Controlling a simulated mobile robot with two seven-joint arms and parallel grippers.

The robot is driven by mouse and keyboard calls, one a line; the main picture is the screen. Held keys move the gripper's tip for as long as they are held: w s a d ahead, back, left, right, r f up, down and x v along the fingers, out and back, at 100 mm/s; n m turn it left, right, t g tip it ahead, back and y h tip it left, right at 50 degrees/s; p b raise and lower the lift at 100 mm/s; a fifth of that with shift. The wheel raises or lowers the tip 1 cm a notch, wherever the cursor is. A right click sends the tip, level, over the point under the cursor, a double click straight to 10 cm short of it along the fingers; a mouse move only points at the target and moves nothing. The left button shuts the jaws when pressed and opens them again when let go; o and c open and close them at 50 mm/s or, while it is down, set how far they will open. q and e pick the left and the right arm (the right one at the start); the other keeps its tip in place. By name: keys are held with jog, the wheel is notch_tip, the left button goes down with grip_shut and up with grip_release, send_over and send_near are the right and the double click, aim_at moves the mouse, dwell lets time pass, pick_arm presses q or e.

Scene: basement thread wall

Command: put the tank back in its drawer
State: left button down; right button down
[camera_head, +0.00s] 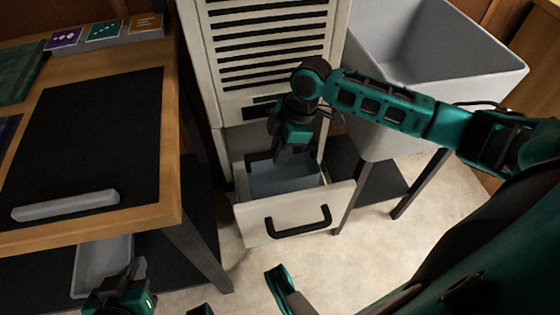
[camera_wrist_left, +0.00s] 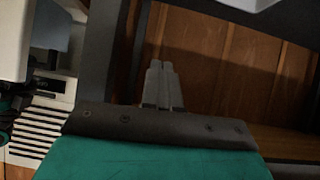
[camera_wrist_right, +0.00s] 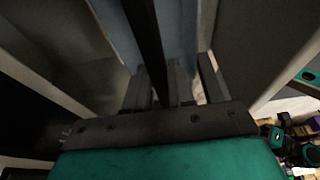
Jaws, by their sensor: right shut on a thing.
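The drawer (camera_head: 256,220) at the bottom of the pale cabinet is pulled open, with a black handle on its front. The blue-grey tank (camera_head: 288,182) is inside the drawer, low between its walls. My right gripper (camera_head: 286,158) points down over the tank. In the right wrist view it is shut on a dark bar that runs across the blue-grey tank (camera_wrist_right: 184,28); the gripper hides part of the tank. Whether the tank rests on the drawer's floor cannot be told. My left gripper (camera_head: 137,268) is far to the left by the table, its fingers together and empty.
A wooden table (camera_head: 165,205) with a black mat stands at the left. A grey tray (camera_head: 100,268) is below its edge. A grey sink (camera_head: 440,70) on dark legs stands right of the cabinet (camera_head: 205,75). Pale floor in front of the drawer is clear.

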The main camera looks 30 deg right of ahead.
pick_arm(q)
jog(key=shift+w+d+b, duration=0.25)
jog(key=shift+d+b, duration=0.1)
jog(key=shift+b, duration=0.2)
pick_arm(e)
notch_tip(320, 180, down, 4)
jog(key=shift+f, duration=0.1)
jog(key=c, duration=1.3)
grip_release()
jog(key=shift+c, duration=0.2)
jog(key=o, duration=0.4)
jog(key=shift+c, duration=0.2)
pick_arm(q)
jog(key=shift+f, duration=0.3)
jog(key=shift+a, duration=0.1)
